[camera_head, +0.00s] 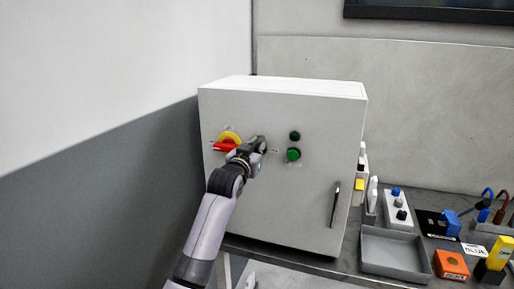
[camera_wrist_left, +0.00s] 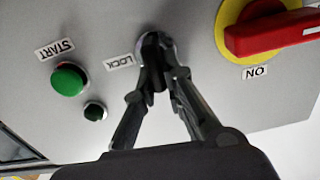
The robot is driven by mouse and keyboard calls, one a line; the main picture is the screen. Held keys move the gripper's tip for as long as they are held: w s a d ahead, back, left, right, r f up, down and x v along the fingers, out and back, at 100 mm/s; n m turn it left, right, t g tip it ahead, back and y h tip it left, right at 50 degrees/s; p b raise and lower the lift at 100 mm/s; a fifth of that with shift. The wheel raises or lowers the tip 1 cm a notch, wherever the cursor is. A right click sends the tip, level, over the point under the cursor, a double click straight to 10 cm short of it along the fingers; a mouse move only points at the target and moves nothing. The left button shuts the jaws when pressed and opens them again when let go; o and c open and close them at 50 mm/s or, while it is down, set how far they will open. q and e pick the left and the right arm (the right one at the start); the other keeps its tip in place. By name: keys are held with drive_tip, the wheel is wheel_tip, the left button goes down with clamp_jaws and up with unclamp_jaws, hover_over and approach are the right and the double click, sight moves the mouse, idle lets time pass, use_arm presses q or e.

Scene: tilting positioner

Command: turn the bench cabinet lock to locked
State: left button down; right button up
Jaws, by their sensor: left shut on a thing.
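The bench cabinet (camera_head: 285,205) is a white box with its front face toward me. My left gripper (camera_head: 259,146) reaches up to the cabinet's front and covers the lock in the head view. In the left wrist view my left gripper (camera_wrist_left: 158,85) has its fingers closed together at the round metal lock (camera_wrist_left: 145,42), beside the LOCK label (camera_wrist_left: 119,62). The fingers hide most of the lock, so its turned position cannot be told. My right gripper is in neither view.
A red rotary handle on a yellow disc (camera_head: 228,139) sits left of the gripper, close to it. A green START button (camera_head: 293,155) and a small dark green button (camera_head: 295,136) are to the right. A grey tray (camera_head: 392,271) and small parts lie on the bench at right.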

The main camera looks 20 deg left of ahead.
use_arm(q)
drive_tip(key=shift+d+f+m+p, duration=0.3)
drive_tip(key=shift+m+p, duration=0.55)
drive_tip(key=shift+m, duration=2.05)
drive_tip(key=shift+d+f+m+p, duration=0.35)
drive_tip(key=shift+m+p, duration=0.45)
drive_tip(key=shift+m, duration=2.1)
drive_tip(key=shift+d+f+m+p, duration=0.3)
drive_tip(key=shift+m+p, duration=0.55)
drive_tip(key=shift+m, duration=2.05)
drive_tip(key=c, duration=1.7)
unclamp_jaws()
drive_tip(key=shift+o, duration=0.2)
drive_tip(key=s, duration=1.2)
drive_tip(key=shift+a, duration=0.25)
